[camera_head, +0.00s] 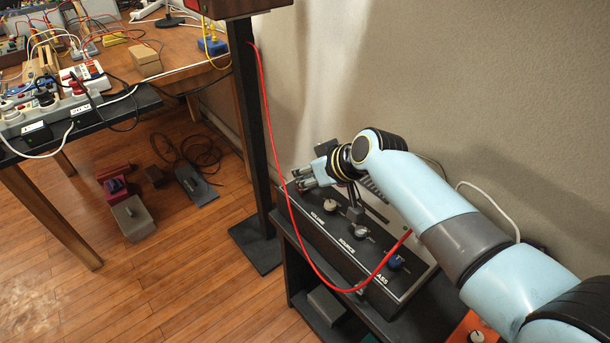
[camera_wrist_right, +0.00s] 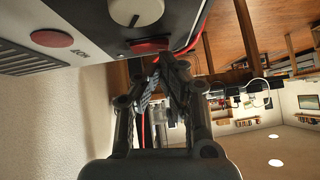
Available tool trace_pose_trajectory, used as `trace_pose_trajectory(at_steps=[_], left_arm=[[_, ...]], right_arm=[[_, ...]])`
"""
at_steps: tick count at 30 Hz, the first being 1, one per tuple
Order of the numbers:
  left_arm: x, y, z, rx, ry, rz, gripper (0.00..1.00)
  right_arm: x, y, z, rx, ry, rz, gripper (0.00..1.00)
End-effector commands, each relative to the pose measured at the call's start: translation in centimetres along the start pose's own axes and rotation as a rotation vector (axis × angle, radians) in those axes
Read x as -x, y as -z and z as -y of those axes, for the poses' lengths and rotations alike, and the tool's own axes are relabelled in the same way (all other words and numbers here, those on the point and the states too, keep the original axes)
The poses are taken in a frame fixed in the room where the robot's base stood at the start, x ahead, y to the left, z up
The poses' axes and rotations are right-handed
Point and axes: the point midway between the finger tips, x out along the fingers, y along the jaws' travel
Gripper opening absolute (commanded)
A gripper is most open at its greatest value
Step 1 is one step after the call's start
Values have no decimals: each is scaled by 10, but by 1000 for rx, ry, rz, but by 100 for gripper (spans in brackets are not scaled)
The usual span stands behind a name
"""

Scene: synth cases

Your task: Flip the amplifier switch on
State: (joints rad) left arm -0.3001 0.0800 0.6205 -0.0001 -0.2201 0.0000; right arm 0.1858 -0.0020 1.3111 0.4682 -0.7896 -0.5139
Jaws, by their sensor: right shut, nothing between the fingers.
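The amplifier (camera_head: 345,250) is a dark, wide box on a low black stand by the wall, with a row of knobs on its labelled front. My right gripper (camera_head: 301,178) is at the amplifier's far left end in the head view, shut and empty. In the right wrist view the closed fingertips (camera_wrist_right: 163,62) are right by a small red switch (camera_wrist_right: 150,46) on the panel's edge; I cannot tell whether they touch it. A pale knob (camera_wrist_right: 136,8) and a round red button (camera_wrist_right: 52,39) are also on that panel. The switch is not clear in the head view. My left gripper is not in view.
A red cable (camera_head: 325,280) hangs in a loop in front of the amplifier. A black post (camera_head: 250,130) stands just left of it. A cluttered bench with a power strip (camera_head: 50,112) is at the left. The wooden floor between is mostly open.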

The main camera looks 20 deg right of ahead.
Motion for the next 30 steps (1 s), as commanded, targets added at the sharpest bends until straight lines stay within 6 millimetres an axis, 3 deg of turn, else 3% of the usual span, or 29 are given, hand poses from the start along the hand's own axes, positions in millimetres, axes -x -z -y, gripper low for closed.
trace_pose_trajectory(at_steps=[13,30], left_arm=[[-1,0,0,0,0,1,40],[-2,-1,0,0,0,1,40]], right_arm=[[-5,-5,2,-1,0,1,0],[-2,-3,-14,0,-1,1,0]])
